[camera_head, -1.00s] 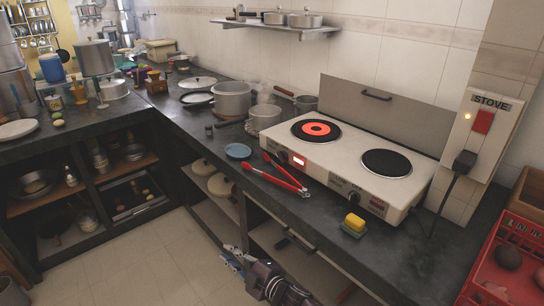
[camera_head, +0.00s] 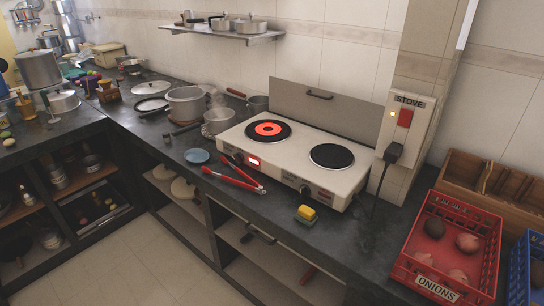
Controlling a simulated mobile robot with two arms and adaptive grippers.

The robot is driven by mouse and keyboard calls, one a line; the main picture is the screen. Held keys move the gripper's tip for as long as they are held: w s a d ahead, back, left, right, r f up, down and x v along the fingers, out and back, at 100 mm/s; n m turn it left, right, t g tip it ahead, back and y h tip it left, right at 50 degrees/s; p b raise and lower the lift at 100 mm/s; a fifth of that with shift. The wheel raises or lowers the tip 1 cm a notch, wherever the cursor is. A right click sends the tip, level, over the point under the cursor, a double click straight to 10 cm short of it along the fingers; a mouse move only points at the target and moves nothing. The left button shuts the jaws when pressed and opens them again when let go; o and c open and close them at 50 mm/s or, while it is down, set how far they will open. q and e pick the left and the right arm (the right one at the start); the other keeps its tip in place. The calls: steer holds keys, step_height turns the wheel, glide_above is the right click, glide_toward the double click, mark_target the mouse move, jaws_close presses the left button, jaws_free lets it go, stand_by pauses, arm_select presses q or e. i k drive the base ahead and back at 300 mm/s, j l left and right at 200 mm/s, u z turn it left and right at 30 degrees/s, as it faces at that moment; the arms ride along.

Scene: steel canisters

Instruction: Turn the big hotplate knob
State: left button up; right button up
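The white two-burner hotplate (camera_head: 290,152) stands on the dark counter in the middle of the head view. Its left burner (camera_head: 268,130) glows red; its right burner (camera_head: 331,156) is black. A dark knob (camera_head: 237,158) is on the left of the front panel, beside a lit red display (camera_head: 254,162). Another dark knob (camera_head: 305,190) is on the right of the panel. They are too small to tell which is bigger or how they are turned. Neither of my grippers is in view.
Red tongs (camera_head: 234,179) lie in front of the hotplate's left side, and a yellow sponge (camera_head: 306,213) before its right side. A blue dish (camera_head: 197,155) and pots (camera_head: 186,102) are to the left. A red onion crate (camera_head: 447,245) stands right; a cable (camera_head: 383,180) hangs from the stove switch.

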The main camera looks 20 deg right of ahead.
mark_target(239, 158)
steer(key=i+j+z, duration=0.1)
steer(key=z, duration=0.4)
steer(key=j+z, duration=0.1)
steer(key=z, duration=0.4)
steer(key=i+j+z, duration=0.1)
steer(key=z, duration=0.35)
steer(key=j+z, duration=0.15)
steer(key=z, duration=0.35)
steer(key=j+z, duration=0.25)
steer(key=j, duration=0.15)
steer(key=k+j+z, duration=0.1)
steer(key=j+z, duration=0.15)
steer(key=j, duration=0.15)
steer(key=k+j+z, duration=0.1)
steer(key=j+z, duration=0.2)
steer(key=k+j+z, duration=0.1)
steer(key=j+z, duration=0.15)
steer(key=j, duration=0.25)
steer(key=k+j+z, duration=0.5)
steer(key=j, duration=0.15)
steer(key=i+j, duration=0.05)
steer(key=i, duration=0.05)
